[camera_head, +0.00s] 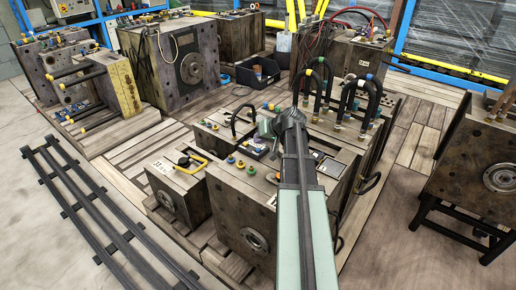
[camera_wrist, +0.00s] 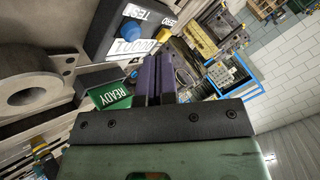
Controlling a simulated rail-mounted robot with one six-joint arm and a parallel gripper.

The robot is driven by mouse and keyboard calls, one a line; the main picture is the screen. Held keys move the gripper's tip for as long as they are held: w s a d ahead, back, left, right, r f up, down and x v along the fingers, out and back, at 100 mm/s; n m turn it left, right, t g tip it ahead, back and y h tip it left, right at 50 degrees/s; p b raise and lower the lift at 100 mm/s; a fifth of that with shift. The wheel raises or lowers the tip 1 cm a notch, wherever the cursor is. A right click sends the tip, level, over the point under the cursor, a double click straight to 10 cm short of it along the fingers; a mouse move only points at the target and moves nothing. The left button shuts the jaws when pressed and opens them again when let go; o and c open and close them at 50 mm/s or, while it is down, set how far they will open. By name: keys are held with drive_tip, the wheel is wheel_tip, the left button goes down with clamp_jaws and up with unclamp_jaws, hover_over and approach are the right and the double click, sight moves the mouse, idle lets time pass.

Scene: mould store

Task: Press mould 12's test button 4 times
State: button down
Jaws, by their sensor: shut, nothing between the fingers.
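In the wrist view a dark box (camera_wrist: 97,33) carries a round blue button (camera_wrist: 133,11) beside the word TEST.
Black and coloured hoses (camera_head: 316,85) rise behind my arm. A smaller mould (camera_head: 180,193) with a yellow handle stands at left. Another mould (camera_head: 470,150) stands on a black stand at right. A black rack (camera_head: 105,215) lies on the clear floor at left.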

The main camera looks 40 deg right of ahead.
drive_tip(key=shift+r+p, duration=2.05)
drive_tip(key=shift+r, duration=0.25)
idle(0.6)
wheel_tip(320, 180, up, 4)
drive_tip(key=p, duration=0.4)
hover_over(259, 148)
wheel_tip(259, 148, down, 9)
drive_tip(key=b, duration=0.9)
drive_tip(key=shift+s, duration=0.15)
drive_tip(key=shift+f, duration=0.1)
idle(1.2)
drive_tip(key=shift+f+b, duration=0.35)
drive_tip(key=shift+b, duration=0.1)
